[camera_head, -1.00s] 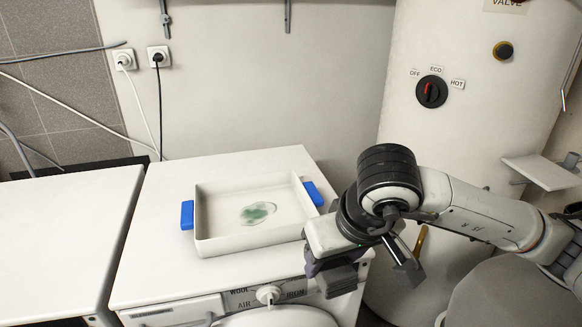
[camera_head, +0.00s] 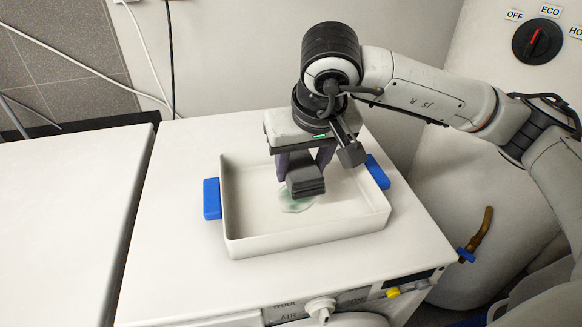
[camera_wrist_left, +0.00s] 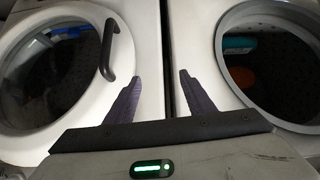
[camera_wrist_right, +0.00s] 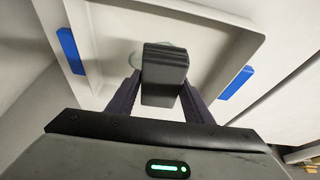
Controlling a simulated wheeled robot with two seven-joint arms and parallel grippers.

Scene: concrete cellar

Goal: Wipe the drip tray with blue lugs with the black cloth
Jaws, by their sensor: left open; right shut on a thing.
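The drip tray (camera_head: 250,243) is a shallow white rectangular tray with a blue lug (camera_head: 212,199) on its left side and another blue lug (camera_head: 378,172) on its right. It stands on the white machine top. A greenish wet spot (camera_head: 292,203) lies on its floor, partly hidden. My right gripper (camera_head: 303,172) is shut on the black cloth (camera_head: 306,182), a dark folded pad, over the tray beside the spot; I cannot tell if it touches the floor. The cloth (camera_wrist_right: 165,75) also shows in the right wrist view. My left gripper (camera_wrist_left: 160,85) is open and empty, facing machine doors.
A second white top (camera_head: 65,220) adjoins at the left, across a dark gap. A white boiler with a dial (camera_head: 537,41) stands at the right. The machine top around the tray is clear.

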